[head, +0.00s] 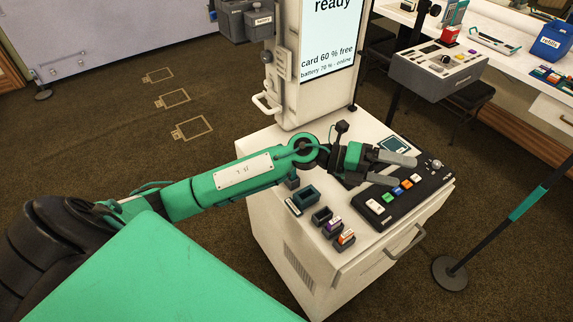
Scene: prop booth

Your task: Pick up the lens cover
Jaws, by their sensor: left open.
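My left arm reaches in from the left over the white cabinet (275,222). My left gripper (401,170) is open, its two grey fingers apart above the black control panel (420,186). I see nothing held between the fingers. I cannot pick out the lens cover for certain; it may be hidden behind my gripper or be too small to tell. A small dark tablet-like pad (393,144) lies just behind the fingers. My right gripper is out of view.
Small dark bins (322,215) stand along the cabinet's front left edge. A tall screen (329,40) rises at its back. A post with a round base (451,273) stands at right. A grey console (440,70) stands behind. Open carpet lies at left.

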